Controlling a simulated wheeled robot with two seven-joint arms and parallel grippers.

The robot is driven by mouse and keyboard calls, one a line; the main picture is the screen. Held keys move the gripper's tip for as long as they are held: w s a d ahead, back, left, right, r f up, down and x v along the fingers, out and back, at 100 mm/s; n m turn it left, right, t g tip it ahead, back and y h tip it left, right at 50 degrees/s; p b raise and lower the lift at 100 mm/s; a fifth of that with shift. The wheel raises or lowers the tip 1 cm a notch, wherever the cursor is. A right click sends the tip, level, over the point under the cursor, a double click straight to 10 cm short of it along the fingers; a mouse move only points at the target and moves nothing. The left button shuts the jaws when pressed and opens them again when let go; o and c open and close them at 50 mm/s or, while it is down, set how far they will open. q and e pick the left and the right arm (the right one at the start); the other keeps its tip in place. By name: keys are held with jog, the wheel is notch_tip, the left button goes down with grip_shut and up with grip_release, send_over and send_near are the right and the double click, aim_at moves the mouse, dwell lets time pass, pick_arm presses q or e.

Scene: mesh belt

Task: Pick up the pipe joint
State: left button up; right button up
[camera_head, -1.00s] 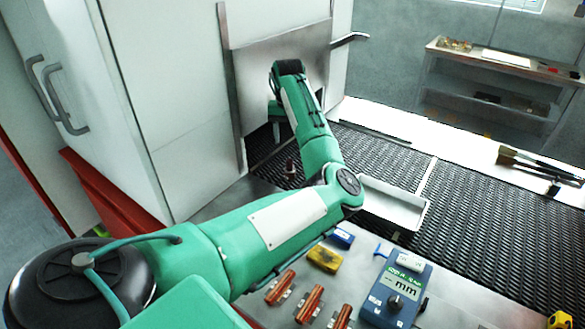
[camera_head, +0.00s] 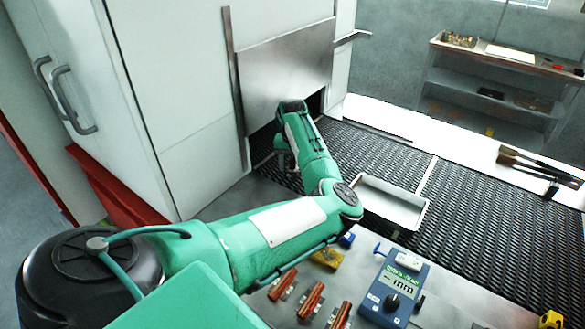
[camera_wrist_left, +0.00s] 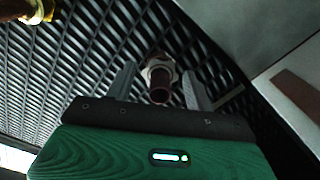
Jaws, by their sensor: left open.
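In the left wrist view, a small fitting with a pale collar and a dark reddish end, seemingly the pipe joint (camera_wrist_left: 158,82), is on the black mesh belt. My left gripper (camera_wrist_left: 160,76) is open, with one finger on each side of the fitting. I cannot tell whether the fingers touch it. In the head view, my left arm reaches to the cabinet opening, and its gripper (camera_head: 285,158) is partly hidden there beside the arm. The fitting is hidden in the head view. My right gripper is not in view.
A brass-coloured piece (camera_wrist_left: 38,12) lies at the wrist view's upper left. In the head view, a metal shutter (camera_head: 288,75) hangs above the opening. A white tray (camera_head: 415,205) sits on the mesh belt. A blue meter (camera_head: 396,290) and several copper pieces (camera_head: 311,300) lie in front.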

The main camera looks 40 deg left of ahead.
pick_arm(q)
jog(key=c, duration=1.1)
grip_shut()
jog(key=shift+r, duration=0.15)
